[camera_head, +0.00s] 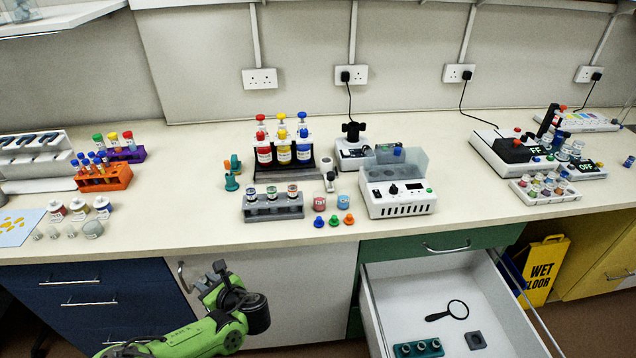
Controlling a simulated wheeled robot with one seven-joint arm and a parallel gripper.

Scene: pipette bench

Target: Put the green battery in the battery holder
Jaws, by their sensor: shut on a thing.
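My green arm (190,340) reaches up from the bottom left, in front of the white cabinet door below the counter. Its far end (220,268) is small and dark in places. I cannot make out the jaws or anything between them. I cannot pick out a green battery for certain anywhere. No thing in view is clearly the battery holder. A teal block with several round openings (418,348) and a small dark grey square piece (475,340) lie in the open drawer, but I cannot tell whether either one is it.
The open white drawer (455,280) juts out at the right of my arm, with a magnifying glass (448,311) inside. The counter holds bottle racks (274,206), a white device (397,190) and an orange tube rack (104,178). A yellow wet-floor sign (543,270) stands right of the drawer.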

